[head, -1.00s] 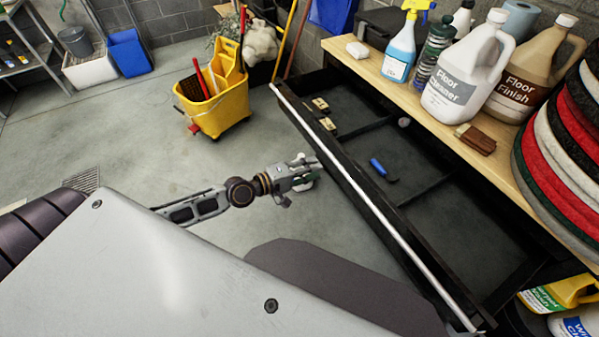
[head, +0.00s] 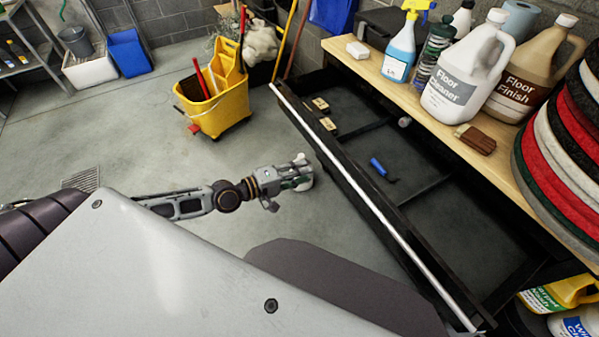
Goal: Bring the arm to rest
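My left gripper (head: 303,174) is in the head view, at the end of my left arm (head: 205,200) that reaches in from the left. It hangs over the bare floor, just left of the open black drawer (head: 385,212) and apart from its front rail. A small whitish shape shows at its fingertips, and I cannot tell whether it is part of the fingers or something held. The finger gap is too small to make out. My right gripper is not in view.
The open drawer holds a blue-handled tool (head: 381,168) and small blocks (head: 320,104). A wooden bench (head: 400,90) above carries bottles and stacked round pads (head: 565,150). A yellow mop bucket (head: 222,108) stands on the floor. The floor between bucket and arm is clear.

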